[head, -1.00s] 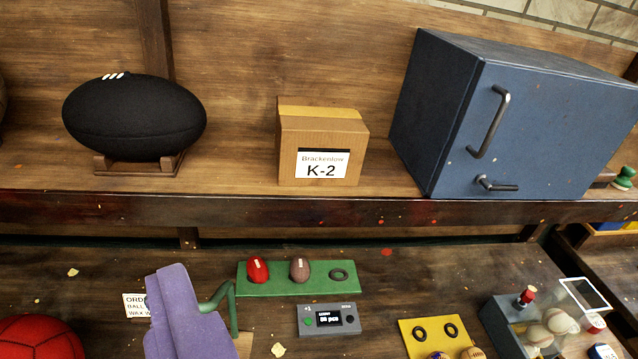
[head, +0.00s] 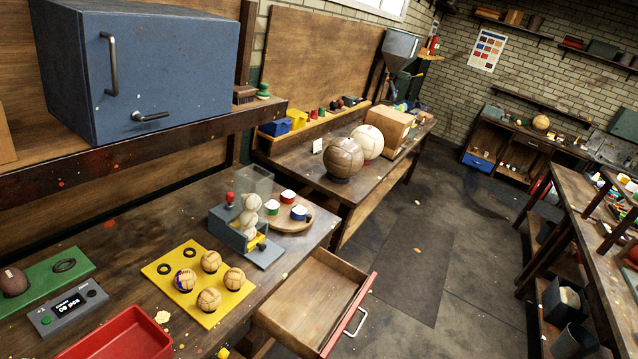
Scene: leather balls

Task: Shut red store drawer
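The red-fronted drawer (head: 285,298) is pulled out from under the near workbench at the bottom centre. Its wooden inside shows and looks empty. Its red front panel (head: 347,317) faces right, with a pale metal handle (head: 357,322) on its outer side. The drawer's rear end meets the bench edge. My gripper does not show in the view, so its state and its place relative to the drawer are hidden.
The near bench holds a yellow tray (head: 163,270) of small balls, a grey device (head: 245,240), a round wooden board (head: 290,218) and a red tray (head: 118,337). A blue cabinet (head: 170,75) stands on the shelf above. Open floor (head: 430,310) lies right of the drawer.

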